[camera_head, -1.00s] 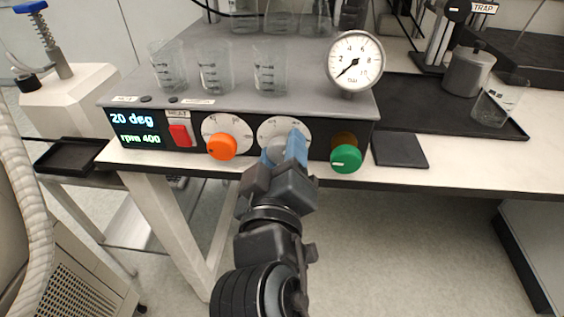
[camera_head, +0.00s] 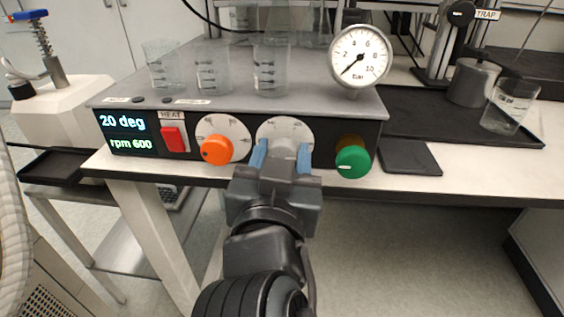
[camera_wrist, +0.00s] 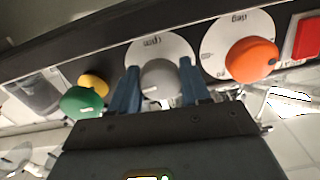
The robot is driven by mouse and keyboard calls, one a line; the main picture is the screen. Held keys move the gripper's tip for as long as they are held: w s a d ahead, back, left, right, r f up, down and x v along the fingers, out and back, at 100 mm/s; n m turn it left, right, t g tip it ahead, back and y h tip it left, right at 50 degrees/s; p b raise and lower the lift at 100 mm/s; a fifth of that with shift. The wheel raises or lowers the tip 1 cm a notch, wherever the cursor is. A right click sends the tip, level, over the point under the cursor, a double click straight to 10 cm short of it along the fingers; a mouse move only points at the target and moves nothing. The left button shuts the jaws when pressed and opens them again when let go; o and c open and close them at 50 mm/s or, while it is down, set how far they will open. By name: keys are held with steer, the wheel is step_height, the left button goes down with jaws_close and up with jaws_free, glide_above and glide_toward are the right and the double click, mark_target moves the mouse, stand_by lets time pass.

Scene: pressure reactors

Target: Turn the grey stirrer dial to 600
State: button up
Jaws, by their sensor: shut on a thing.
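The grey stirrer dial (camera_head: 284,146) sits on a round white scale plate on the dark front panel, between the orange dial and the green knob. It also shows in the wrist view (camera_wrist: 161,78). My gripper (camera_head: 281,158) has its two blue fingers on either side of the grey dial and is shut on it. In the wrist view my gripper (camera_wrist: 160,85) has one finger left and one right of the dial. The display (camera_head: 131,133) reads 20 deg and rpm 600. The scale numbers are too small to read.
The orange dial (camera_head: 217,150) and red heat switch (camera_head: 174,139) are to the left. The green knob (camera_head: 353,162) is close on the right. Glass beakers (camera_head: 271,72) and a pressure gauge (camera_head: 359,56) stand on top. A dark pad (camera_head: 409,157) lies on the bench at right.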

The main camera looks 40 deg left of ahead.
steer(key=shift+f+m, duration=0.3)
steer(key=shift+m, duration=0.3)
steer(key=o, duration=1.1)
steer(key=shift+r, duration=0.2)
steer(key=shift+c, duration=0.2)
steer(key=v, duration=0.7)
steer(key=shift+s+d, duration=0.25)
steer(key=shift+s, duration=0.05)
steer(key=shift+p, duration=0.3)
